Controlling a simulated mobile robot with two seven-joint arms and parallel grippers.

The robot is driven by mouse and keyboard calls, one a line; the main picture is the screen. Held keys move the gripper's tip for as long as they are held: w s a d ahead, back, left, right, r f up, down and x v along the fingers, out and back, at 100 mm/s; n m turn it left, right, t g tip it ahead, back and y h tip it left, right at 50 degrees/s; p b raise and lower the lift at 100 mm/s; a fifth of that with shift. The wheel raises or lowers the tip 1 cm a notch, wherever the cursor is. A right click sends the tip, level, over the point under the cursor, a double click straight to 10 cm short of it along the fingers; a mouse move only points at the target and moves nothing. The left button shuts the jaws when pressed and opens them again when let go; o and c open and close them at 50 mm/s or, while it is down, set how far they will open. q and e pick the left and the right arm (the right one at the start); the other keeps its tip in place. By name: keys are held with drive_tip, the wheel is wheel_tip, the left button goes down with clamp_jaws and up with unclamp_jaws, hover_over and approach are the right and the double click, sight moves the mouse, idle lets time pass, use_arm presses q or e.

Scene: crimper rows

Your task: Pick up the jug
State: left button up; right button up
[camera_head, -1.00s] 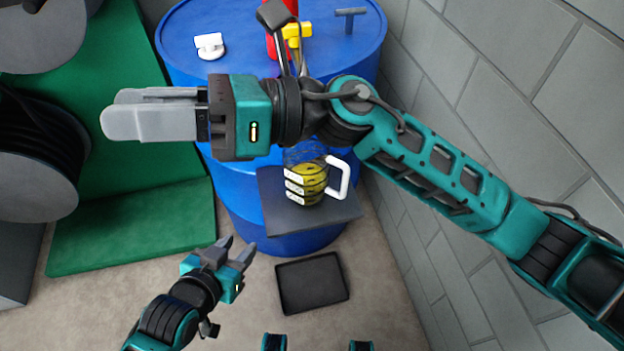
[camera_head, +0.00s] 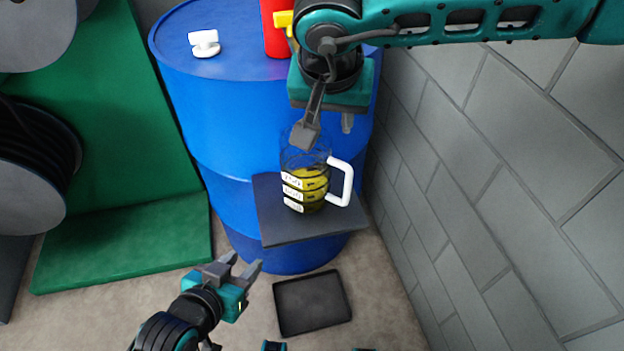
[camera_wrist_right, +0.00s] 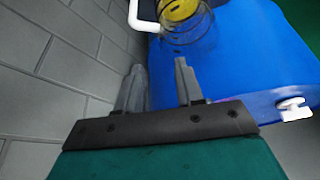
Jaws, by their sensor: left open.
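The jug (camera_head: 312,188) is clear, with yellow contents, white labels and a white handle on its right side. It stands upright on a dark grey shelf (camera_head: 285,232) in front of the blue drum. Its upper part shows at the top of the right wrist view (camera_wrist_right: 185,20). My right gripper (camera_head: 338,108) is above the jug, partly hidden by its own wrist parts. In the right wrist view its two fingers (camera_wrist_right: 160,72) are apart, empty, with the jug beyond their tips. My left gripper (camera_head: 241,264) is open and empty, low and left of the shelf.
The blue drum (camera_head: 200,110) carries a white object (camera_head: 204,43) and a red item (camera_head: 273,30) on top. A black tray (camera_head: 312,302) lies on the floor. A grey block wall (camera_head: 480,180) bounds the right side; green panels and cable reels stand left.

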sight(330, 146)
drive_tip(key=b+x, duration=0.2)
drive_tip(key=x, duration=0.8)
drive_tip(key=shift+a+f, duration=0.1)
drive_tip(key=shift+f, duration=0.35)
drive_tip(key=shift+c, duration=0.3)
clamp_jaws()
idle(0.5)
